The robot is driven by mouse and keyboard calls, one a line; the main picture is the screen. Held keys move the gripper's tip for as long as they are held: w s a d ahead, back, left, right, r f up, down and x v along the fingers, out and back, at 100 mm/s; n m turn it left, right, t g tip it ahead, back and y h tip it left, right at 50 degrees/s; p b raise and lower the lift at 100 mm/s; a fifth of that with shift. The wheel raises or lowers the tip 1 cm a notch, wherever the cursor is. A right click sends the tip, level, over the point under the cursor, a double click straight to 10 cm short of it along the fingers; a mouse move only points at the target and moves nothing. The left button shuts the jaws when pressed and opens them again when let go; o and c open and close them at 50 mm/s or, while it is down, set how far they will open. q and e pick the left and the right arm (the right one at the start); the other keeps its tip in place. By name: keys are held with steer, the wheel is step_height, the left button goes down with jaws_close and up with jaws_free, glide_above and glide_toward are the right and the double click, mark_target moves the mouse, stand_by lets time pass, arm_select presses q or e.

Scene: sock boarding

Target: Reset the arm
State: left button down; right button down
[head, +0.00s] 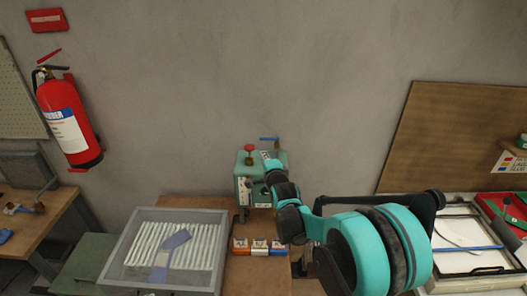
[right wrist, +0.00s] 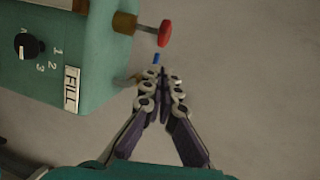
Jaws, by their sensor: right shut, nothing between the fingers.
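My right arm (head: 285,200) reaches in from the right in the head view, in front of a teal box (head: 246,160) near the wall. My right gripper (right wrist: 161,85) shows clearly in the right wrist view. Its fingers are together and nothing is between them. The teal box (right wrist: 75,50), with a black dial, numbers and a FILL label, is to the left of the fingers in that view. Its red knob (right wrist: 165,33) is just beyond the fingertips. I cannot tell whether the fingers touch the box. My left gripper is out of view.
A grey-framed tray (head: 117,262) with white ribs holds a blue-grey flat piece (head: 172,243) at the left. Small orange, white and blue blocks (head: 259,247) sit beside it. A fire extinguisher (head: 68,120) hangs on the wall. A white-topped tray (head: 460,243) stands at the right.

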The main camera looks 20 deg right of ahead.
steer(key=s+a+f+n+g+b, duration=0.1)
steer(key=s+f+n+g+b, duration=0.2)
steer(key=s, duration=1)
steer(key=s+f+n+g+b, duration=0.3)
steer(key=s+f+n, duration=0.5)
steer(key=s, duration=0.4)
steer(key=s+a+f+n+g+b, duration=0.1)
steer(key=s+f+n+b, duration=0.3)
steer(key=s, duration=0.9)
steer(key=f+n+g, duration=0.1)
steer(key=n, duration=0.2)
steer(key=shift+s+a+f+g+y, duration=0.3)
steer(key=shift+s+g, duration=0.05)
steer(key=shift+g, duration=0.05)
